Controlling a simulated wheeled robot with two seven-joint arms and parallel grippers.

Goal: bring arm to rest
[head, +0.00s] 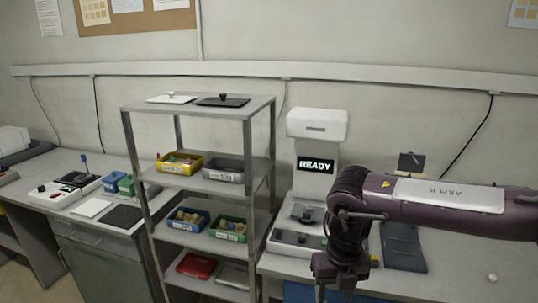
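My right arm (445,198), dark purple with a pale labelled cover, reaches in from the right edge above the right-hand bench. It bends downward in front of the white machine. My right gripper (338,286) is at the low end of the arm, near the bench's front edge. It is partly hidden by my own wrist, and its finger opening is too small and dark to make out. No held thing shows at it. My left arm and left gripper are not in view.
A grey shelf rack (251,101) with several coloured bins stands left of my arm. A white machine (317,124) reading READY stands behind my wrist. A dark grey tray (404,252) lies on the bench (462,268), which is mostly clear further right.

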